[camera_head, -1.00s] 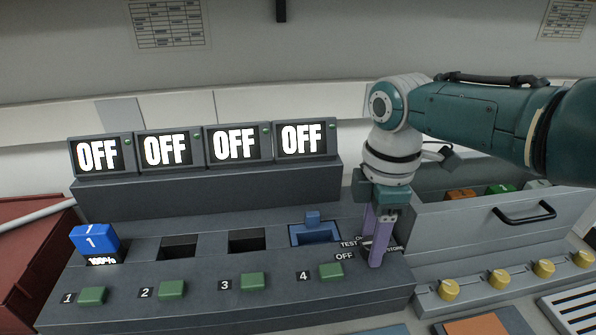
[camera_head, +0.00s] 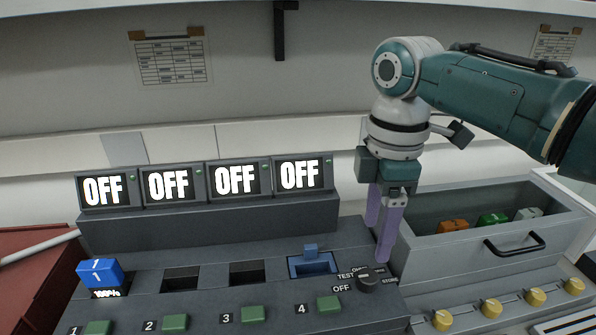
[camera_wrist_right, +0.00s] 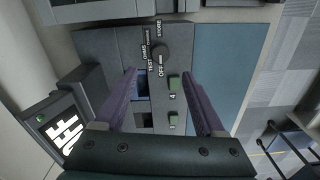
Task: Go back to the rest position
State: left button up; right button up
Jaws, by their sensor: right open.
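My right gripper (camera_head: 386,236) is open and empty, its two purple fingers pointing down above the right end of the grey console. The rotary knob (camera_head: 367,281), marked OFF, TEST and STORE, sits just below and in front of the fingers, apart from them. In the right wrist view the right gripper (camera_wrist_right: 162,100) shows its fingers spread wide with nothing between, and the knob (camera_wrist_right: 160,53) lies beyond them. My left gripper is not in view.
The console (camera_head: 205,320) carries several OFF screens (camera_head: 235,180), green buttons (camera_head: 253,314) and a blue block (camera_head: 100,272) in slot 1. An open grey drawer (camera_head: 480,248) with coloured blocks stands right, above yellow knobs (camera_head: 490,308). A red case (camera_head: 30,270) is at left.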

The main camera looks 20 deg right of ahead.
jog(key=shift+r, duration=0.25)
jog(key=shift+m, duration=0.8)
jog(key=s+a+f, duration=0.1)
jog(key=s, duration=0.1)
jog(key=s+a+f, duration=0.1)
jog(key=a, duration=0.1)
jog(key=s+a+f, duration=0.2)
jog(key=shift+s, duration=0.3)
jog(key=s+a+r+m+t+p, duration=0.1)
jog(key=s+r+m+t, duration=0.15)
jog(key=s+m, duration=0.4)
jog(key=s+r+m+t, duration=0.1)
jog(key=s+r+m, duration=0.25)
jog(key=s, duration=0.65)
notch_tip(320, 180, up, 37)
jog(key=p, duration=3.7)
jog(key=shift+w+f, duration=0.2)
jog(key=shift+w, duration=0.15)
